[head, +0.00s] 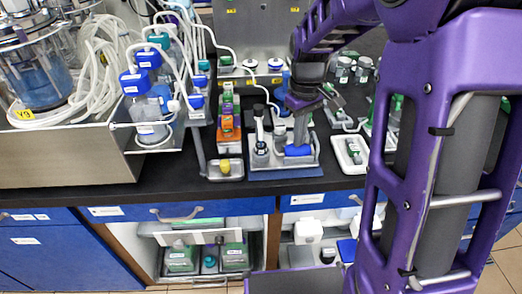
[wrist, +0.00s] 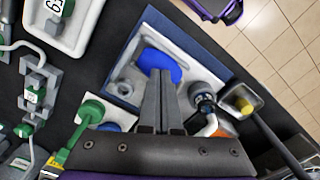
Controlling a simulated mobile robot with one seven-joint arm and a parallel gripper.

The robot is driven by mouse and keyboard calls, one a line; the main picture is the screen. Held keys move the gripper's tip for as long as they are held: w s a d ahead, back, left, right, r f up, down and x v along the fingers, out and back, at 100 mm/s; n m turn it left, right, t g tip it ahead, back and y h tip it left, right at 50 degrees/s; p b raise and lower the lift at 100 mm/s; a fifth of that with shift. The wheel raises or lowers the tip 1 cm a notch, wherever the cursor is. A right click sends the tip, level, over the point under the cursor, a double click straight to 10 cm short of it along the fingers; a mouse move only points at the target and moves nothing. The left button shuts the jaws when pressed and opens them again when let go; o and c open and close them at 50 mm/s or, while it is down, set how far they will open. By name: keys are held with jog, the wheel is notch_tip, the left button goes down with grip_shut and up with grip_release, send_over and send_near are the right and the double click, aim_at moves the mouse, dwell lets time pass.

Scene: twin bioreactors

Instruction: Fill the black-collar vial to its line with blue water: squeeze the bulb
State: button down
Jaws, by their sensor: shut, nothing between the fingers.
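A blue rounded piece, which looks like the bulb (head: 298,151), sits on a grey block on the blue-edged tray (head: 284,172). It also shows in the wrist view (wrist: 160,64). My gripper (head: 297,140) points down over it, shut and empty. In the wrist view the fingertips (wrist: 160,76) overlap the near part of the blue piece; I cannot tell whether they touch it. A vial with a black collar (head: 261,148) stands upright left of the gripper on the same tray. It also shows in the wrist view (wrist: 203,98). Its line and water level are too small to read.
A small grey tray with a yellow knob (head: 225,166) lies to the left. A white tray with a green-marked item (head: 350,150) lies to the right. Orange and green blocks (head: 229,125) and tubed bottles (head: 150,105) stand behind left. The front counter edge is close.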

jog(key=shift+f, duration=0.15)
jog(key=shift+f+b, duration=0.35)
jog(key=shift+f, duration=0.2)
jog(key=shift+r+p, duration=1.3)
jog(key=shift+r, duration=0.3)
jog(key=shift+f, duration=0.1)
